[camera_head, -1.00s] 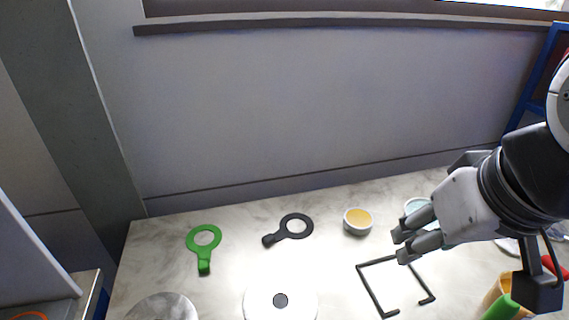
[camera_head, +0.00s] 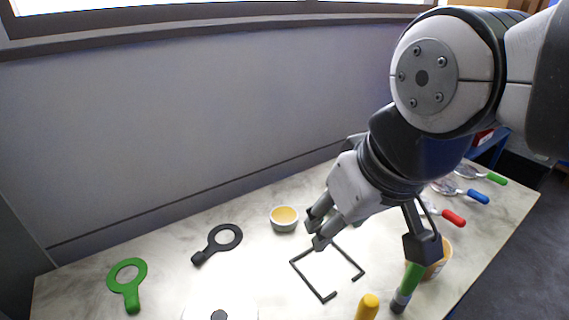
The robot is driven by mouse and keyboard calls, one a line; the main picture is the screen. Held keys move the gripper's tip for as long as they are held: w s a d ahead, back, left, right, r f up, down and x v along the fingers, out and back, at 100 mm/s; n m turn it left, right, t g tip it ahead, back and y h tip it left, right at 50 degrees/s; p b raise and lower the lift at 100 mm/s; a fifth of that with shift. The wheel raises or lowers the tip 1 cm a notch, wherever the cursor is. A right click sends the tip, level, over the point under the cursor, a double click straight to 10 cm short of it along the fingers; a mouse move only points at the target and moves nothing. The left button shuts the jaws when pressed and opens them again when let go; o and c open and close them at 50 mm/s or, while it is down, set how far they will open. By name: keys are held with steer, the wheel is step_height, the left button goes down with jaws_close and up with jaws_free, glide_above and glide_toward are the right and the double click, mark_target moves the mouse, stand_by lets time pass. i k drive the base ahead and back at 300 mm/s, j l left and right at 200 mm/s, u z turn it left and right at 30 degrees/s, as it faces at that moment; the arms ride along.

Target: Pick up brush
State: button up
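A green stick with a dark grey end (camera_head: 412,281) is at the front right, below my wrist, partly hidden by a dark block on my arm. It may be the brush, but its bristles are not clear. An orange-tan pot (camera_head: 441,264) is just behind it.
A dark open frame (camera_head: 306,286) lies below the gripper. A small bowl with yellow contents (camera_head: 284,218), a black ring tool (camera_head: 221,241), a green ring tool (camera_head: 129,287) and a white disc (camera_head: 240,311) are to the left. A yellow object (camera_head: 367,307) is in front. Several coloured handles lie right.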

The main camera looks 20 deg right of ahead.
mark_target(414, 275)
steer(key=k+l+z, duration=0.2)
steer(key=k+z, duration=0.2)
steer(key=k+l+z, duration=0.3)
steer(key=z, duration=0.15)
steer(key=k+l+z, duration=0.4)
steer(key=i+l, duration=0.05)
steer(key=i, duration=0.05)
